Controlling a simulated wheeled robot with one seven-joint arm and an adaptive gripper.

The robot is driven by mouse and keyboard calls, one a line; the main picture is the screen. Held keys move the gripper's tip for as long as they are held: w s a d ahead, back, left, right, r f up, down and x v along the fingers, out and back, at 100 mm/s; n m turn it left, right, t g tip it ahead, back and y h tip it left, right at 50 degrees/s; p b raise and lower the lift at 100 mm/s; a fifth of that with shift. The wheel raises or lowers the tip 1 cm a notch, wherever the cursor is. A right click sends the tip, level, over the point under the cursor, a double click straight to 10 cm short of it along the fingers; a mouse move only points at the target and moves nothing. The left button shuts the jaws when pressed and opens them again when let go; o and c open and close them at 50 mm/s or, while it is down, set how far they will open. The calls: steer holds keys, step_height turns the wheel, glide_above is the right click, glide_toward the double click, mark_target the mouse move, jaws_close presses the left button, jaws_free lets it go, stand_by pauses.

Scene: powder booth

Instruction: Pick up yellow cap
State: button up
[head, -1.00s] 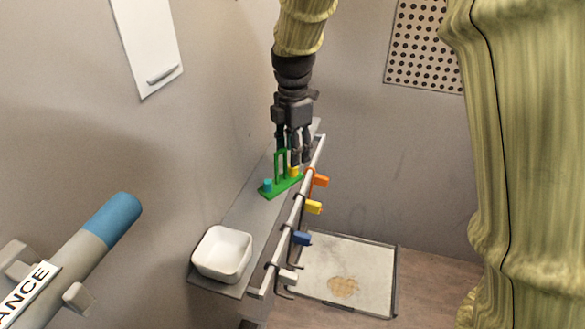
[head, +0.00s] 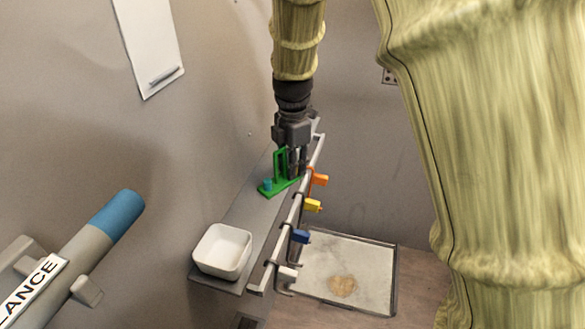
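The green holder (head: 279,188) stands on the narrow grey shelf, with an upright frame at its middle and a blue-teal cap (head: 268,185) at its near end. My gripper (head: 294,169) points down at the far end of the holder, right of the upright frame. The yellow cap does not show now; the fingers cover the place where it stood. I cannot tell whether the fingers touch it or how far apart they are.
A white square bowl (head: 222,250) sits on the near end of the shelf (head: 245,212). Along its right edge runs a rail with orange (head: 318,179), yellow (head: 312,205), blue (head: 300,236) and white (head: 288,272) pieces. A wall stands close on the left.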

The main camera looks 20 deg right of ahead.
steer(key=shift+c, duration=0.8)
steer(key=shift+w+r, duration=0.1)
steer(key=shift+r, duration=0.8)
step_height(320, 180, up, 2)
steer(key=s+d+b, duration=0.1)
steer(key=s+d, duration=0.3)
steer(key=s, duration=0.4)
steer(key=s+d, duration=0.4)
steer(key=s, duration=0.4)
steer(key=shift+f+b, duration=0.15)
steer(key=shift+b, duration=0.2)
steer(key=shift+d, duration=0.1)
